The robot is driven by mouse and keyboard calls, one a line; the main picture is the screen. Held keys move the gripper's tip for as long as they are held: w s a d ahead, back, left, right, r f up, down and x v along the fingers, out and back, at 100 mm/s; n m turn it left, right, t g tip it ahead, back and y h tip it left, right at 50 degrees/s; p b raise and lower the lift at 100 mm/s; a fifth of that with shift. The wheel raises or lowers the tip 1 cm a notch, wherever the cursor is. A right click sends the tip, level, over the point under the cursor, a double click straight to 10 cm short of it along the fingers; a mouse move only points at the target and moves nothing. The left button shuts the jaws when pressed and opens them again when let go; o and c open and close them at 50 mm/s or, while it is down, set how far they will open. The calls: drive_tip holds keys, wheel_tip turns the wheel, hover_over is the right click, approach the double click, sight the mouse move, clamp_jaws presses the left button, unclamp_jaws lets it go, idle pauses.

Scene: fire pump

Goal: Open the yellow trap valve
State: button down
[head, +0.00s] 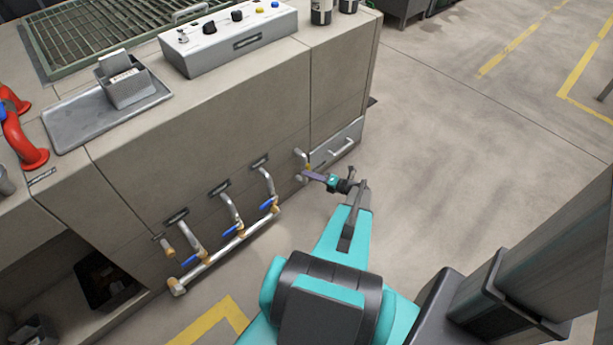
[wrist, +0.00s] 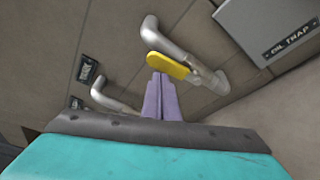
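The yellow trap valve handle (wrist: 166,65) is a short flat lever on a bent grey pipe (wrist: 210,80) in the wrist view. In the head view the handle (head: 309,167) is a tiny yellow spot at the right end of the counter front, beside the drawer. My gripper (wrist: 158,76) has purple fingers lying side by side with no clear gap between them. Their tips are right at the handle's lower edge, and I cannot tell whether they touch it. In the head view my gripper (head: 309,174) reaches the pipe from the right.
A grey box labelled "OIL TRAP" (wrist: 270,25) is close at the right in the wrist view. Several blue-handled valves sit on a manifold pipe (head: 215,258) left of the trap valve. The floor (head: 470,150) to the right is clear.

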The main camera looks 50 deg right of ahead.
drive_tip(key=shift+d+r+p, duration=0.2)
drive_tip(key=shift+d+p, duration=0.15)
drive_tip(key=shift+d, duration=0.1)
drive_tip(key=shift+s+d+r, duration=0.1)
drive_tip(key=shift+d, duration=0.3)
drive_tip(key=a, duration=0.5)
drive_tip(key=f+v, duration=0.1)
drive_tip(key=v, duration=0.8)
drive_tip(key=shift+d+f, duration=0.35)
drive_tip(key=shift+f, duration=0.05)
drive_tip(key=shift+s, duration=0.1)
